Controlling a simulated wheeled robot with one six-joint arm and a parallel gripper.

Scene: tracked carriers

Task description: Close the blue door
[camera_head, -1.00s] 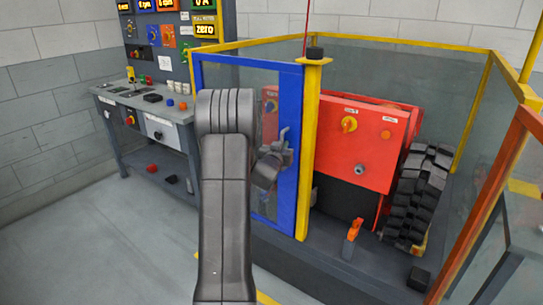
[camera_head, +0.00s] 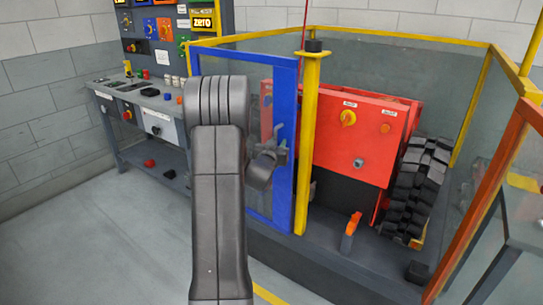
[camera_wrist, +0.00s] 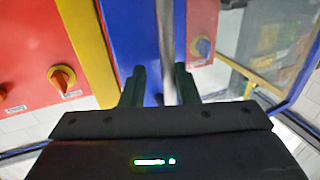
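The blue door (camera_head: 285,150) is a blue frame with a clear pane, beside the yellow post (camera_head: 306,150) in the head view. My arm hides much of its left part. In the wrist view the blue door frame (camera_wrist: 133,30) runs up the middle, next to the yellow post (camera_wrist: 87,50). My gripper (camera_wrist: 161,85) has its two dark fingers apart at the door. A grey metal bar (camera_wrist: 168,40), likely the door's handle, runs between them, nearer the right finger. A gap shows on its left side. Whether the fingers touch it is unclear.
A red machine box (camera_head: 355,135) with an orange knob (camera_head: 348,118) and a black treaded wheel (camera_head: 418,185) stand inside the yellow-railed enclosure. A grey control bench (camera_head: 150,115) stands at left. Grey floor (camera_head: 100,245) is open at front left.

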